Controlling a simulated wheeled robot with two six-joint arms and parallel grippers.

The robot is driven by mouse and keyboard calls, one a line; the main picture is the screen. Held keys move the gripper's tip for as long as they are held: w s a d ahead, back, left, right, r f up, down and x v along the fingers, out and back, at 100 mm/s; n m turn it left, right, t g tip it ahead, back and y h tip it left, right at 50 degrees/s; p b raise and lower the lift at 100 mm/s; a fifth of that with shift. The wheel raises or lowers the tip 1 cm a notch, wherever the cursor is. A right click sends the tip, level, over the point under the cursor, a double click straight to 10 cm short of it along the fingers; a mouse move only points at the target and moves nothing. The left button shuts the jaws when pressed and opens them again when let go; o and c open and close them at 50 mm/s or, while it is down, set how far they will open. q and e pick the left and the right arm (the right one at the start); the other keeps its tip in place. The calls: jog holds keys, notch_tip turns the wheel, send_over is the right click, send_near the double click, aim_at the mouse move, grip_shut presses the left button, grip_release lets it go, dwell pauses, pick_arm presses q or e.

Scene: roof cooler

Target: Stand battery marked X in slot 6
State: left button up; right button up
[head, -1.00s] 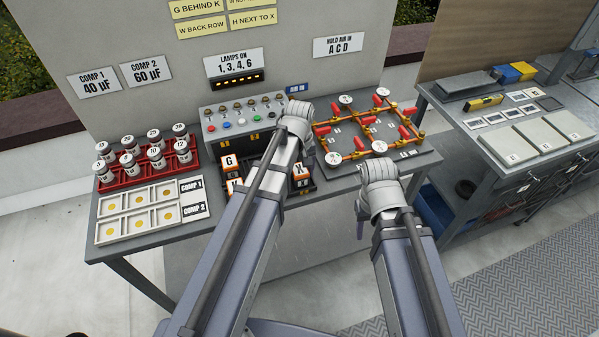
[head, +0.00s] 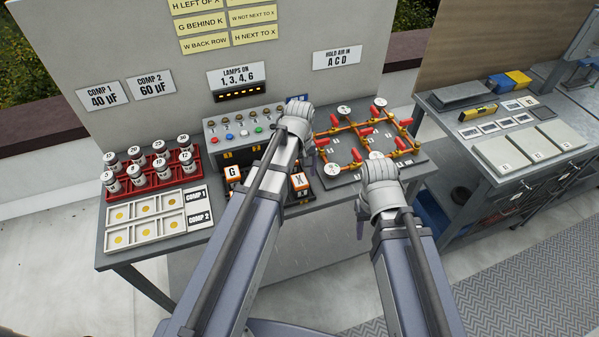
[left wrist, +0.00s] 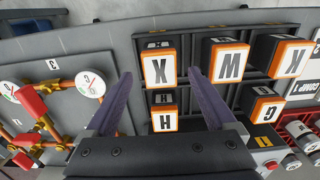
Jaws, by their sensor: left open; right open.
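The battery marked X (head: 299,182) stands upright at the front right of the dark battery rack, with an orange rim and white top. In the left wrist view, battery X (left wrist: 160,66) shows upside down between the fingertips of my left gripper (left wrist: 160,74). The left fingers are spread wide, apart from its sides, and grip nothing. Batteries W (left wrist: 228,63) and K (left wrist: 290,61) share its row; H (left wrist: 163,118) and G (left wrist: 265,107) are behind. My right gripper (head: 363,222) hangs near the table's front edge, mostly hidden by its wrist. No slot number is readable.
A pipe board (head: 330,178) with red handles is right of the rack. A switch panel (head: 215,148) stands behind it. A red capacitor rack (head: 206,166) and white trays (head: 158,208) are left. Rule cards, including "H next to X" (head: 254,37), hang on the wall.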

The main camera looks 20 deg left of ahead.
aim_at(299, 180)
pick_arm(q)
notch_tip(299, 180, up, 7)
jog(key=p, duration=0.6)
jog(key=s+d+m+y, duration=0.1)
jog(key=s+d+m, duration=0.9)
jog(key=s, duration=0.4)
jog(key=shift+s+d+r+m, duration=0.15)
jog(key=shift+d+r+m, duration=0.05)
jog(key=shift+d+m, duration=0.1)
